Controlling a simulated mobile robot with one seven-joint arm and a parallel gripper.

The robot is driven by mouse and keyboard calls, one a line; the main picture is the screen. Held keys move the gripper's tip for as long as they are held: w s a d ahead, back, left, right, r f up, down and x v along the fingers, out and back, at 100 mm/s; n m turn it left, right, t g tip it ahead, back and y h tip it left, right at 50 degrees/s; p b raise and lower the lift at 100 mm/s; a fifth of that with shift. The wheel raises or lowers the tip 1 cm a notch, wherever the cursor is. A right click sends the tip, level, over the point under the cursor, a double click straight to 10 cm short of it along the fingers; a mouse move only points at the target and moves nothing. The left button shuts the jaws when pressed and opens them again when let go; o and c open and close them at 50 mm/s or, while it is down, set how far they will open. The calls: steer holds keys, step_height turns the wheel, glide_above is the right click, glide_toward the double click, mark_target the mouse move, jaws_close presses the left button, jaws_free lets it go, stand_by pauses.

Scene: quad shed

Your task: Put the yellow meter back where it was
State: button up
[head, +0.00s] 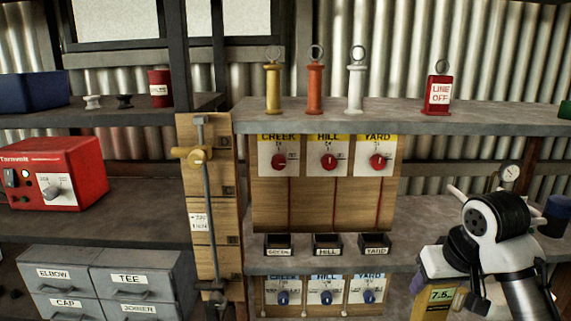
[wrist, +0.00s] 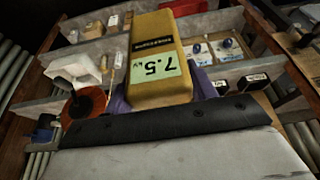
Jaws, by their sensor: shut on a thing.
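The yellow meter (head: 438,301) is at the lower right of the head view, partly cut off by the bottom edge. Its pale green display reads 7.5. In the wrist view the meter (wrist: 160,50) fills the upper middle, its display facing the camera. My gripper (wrist: 165,95) is shut on the meter, with purple finger parts showing on both sides of its body. In the head view my gripper (head: 430,287) is mostly hidden behind the meter and my white arm. I cannot tell whether the meter touches anything below.
The upper shelf (head: 385,118) carries yellow, orange and white handles and a red LINE OFF block (head: 438,95). Labelled black trays (head: 327,245) stand on the lower shelf (head: 300,263). A small gauge (head: 509,172) and a dark blue cup (head: 556,215) are at the right.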

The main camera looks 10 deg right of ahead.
steer(key=w+a+f, duration=0.7)
steer(key=w+f, duration=0.2)
steer(key=f, duration=0.4)
steer(key=w+a+f, duration=0.7)
steer(key=w+f, duration=0.2)
steer(key=f, duration=0.3)
steer(key=s+a+f+n, duration=0.1)
steer(key=s+a+f, duration=0.3)
steer(key=a+f, duration=0.8)
steer(key=s+a+f+n+y, duration=0.1)
steer(key=s+a+f, duration=0.3)
steer(key=a+f, duration=0.8)
steer(key=shift+a+f, duration=0.25)
steer(key=shift+f, duration=0.25)
steer(key=shift+w+d, duration=0.1)
